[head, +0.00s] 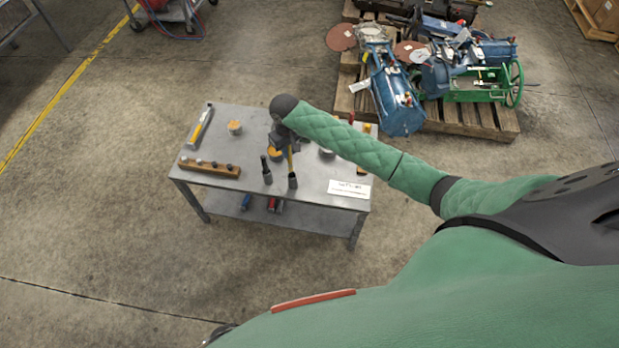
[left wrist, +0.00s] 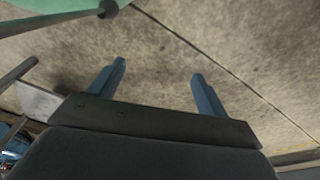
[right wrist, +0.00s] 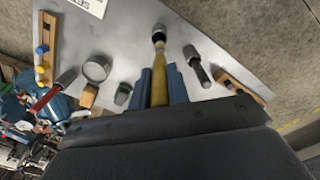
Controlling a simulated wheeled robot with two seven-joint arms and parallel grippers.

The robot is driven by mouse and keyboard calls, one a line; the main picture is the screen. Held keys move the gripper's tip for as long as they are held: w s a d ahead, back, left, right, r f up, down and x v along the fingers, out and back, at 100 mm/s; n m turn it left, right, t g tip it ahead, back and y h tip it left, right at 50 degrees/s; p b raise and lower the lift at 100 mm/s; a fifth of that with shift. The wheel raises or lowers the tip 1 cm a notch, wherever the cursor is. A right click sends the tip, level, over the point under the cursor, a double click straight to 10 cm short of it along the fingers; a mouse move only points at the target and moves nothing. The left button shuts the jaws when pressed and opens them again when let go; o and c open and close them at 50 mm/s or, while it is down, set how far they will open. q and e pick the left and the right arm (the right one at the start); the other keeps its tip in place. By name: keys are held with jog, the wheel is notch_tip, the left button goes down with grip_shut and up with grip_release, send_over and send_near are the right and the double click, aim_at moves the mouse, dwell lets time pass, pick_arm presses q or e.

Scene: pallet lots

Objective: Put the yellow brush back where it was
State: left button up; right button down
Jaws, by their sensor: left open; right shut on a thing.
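The yellow brush (right wrist: 158,84) is upright-looking in the right wrist view, with a yellow handle and a dark end with a pale tip pointing away from me. My right gripper (right wrist: 161,72) is shut on its handle. In the head view, my right gripper (head: 286,142) is over the middle of the grey metal table (head: 240,195), and the brush (head: 291,162) hangs below it, dark end down. I cannot tell whether that end touches the tabletop. My left gripper (left wrist: 158,82) is open and empty over bare floor; it is outside the head view.
A dark-handled tool (head: 266,171) is close left of the brush. A wooden rack (head: 209,168) lies at the front left, a white card (head: 349,189) at the front right. A loaded pallet (head: 490,118) is behind.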

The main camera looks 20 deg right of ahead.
aim_at(291, 164)
jog(key=shift+s+f, duration=0.25)
jog(key=shift+f, duration=0.05)
notch_tip(291, 164, down, 4)
jog(key=shift+d+r+p, duration=0.1)
jog(key=shift+p, duration=0.7)
notch_tip(291, 164, down, 2)
jog(key=shift+f+p, duration=0.1)
jog(key=shift+p, duration=0.2)
pick_arm(q)
notch_tip(291, 164, down, 6)
jog(key=s+a, duration=0.2)
jog(key=shift+a+r+p, duration=0.25)
jog(key=shift+a+p, duration=0.05)
jog(key=shift+p, duration=0.1)
pick_arm(e)
jog(key=shift+f, duration=1.65)
pick_arm(q)
jog(key=shift+s, duration=0.1)
pick_arm(e)
jog(key=shift+f, duration=0.15)
jog(key=c, duration=1.3)
grip_release()
jog(key=shift+c, duration=0.2)
